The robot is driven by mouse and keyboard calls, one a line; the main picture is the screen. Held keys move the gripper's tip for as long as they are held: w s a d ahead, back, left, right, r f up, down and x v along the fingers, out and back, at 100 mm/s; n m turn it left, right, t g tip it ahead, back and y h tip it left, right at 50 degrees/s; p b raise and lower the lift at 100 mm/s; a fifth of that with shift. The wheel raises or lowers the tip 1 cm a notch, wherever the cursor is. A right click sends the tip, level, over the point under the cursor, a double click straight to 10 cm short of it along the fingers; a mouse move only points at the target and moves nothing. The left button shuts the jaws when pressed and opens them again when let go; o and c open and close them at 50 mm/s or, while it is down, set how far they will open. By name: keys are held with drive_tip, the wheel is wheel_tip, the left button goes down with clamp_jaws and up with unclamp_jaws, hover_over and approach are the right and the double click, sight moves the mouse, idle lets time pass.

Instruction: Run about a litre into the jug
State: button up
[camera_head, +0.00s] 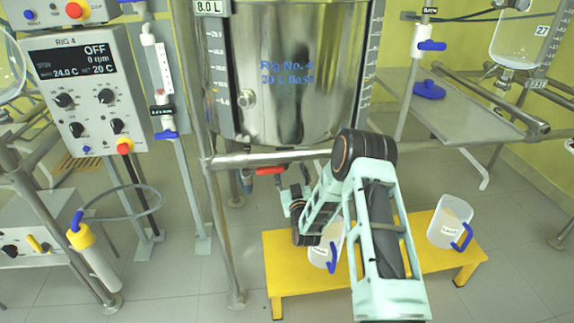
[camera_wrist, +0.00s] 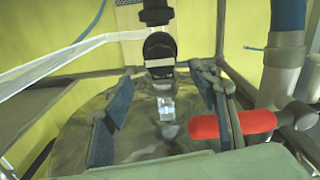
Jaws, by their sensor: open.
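The steel reactor vessel (camera_head: 295,75) marked Rig No. 4 stands at the centre of the head view. A red valve handle (camera_head: 270,171) shows below it. My gripper (camera_wrist: 165,85) is open, with its two dark blue fingers spread around the outlet area in the wrist view. The red handle (camera_wrist: 235,123) lies across the right finger there; I cannot tell if they touch. A clear jug (camera_head: 322,252) with a blue handle stands on the yellow stool (camera_head: 285,275), partly hidden by my arm. The jug's fill is not clear.
A second jug (camera_head: 450,220) with a blue handle stands at the stool's right end. The RIG 4 control box (camera_head: 90,85) reads OFF. A steel table (camera_head: 455,105) is at the right. A metal frame rail (camera_head: 270,156) crosses below the vessel.

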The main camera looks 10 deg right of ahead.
drive_tip(key=shift+w+b, duration=0.7)
drive_tip(key=shift+w, duration=2.3)
drive_tip(key=c, duration=1.2)
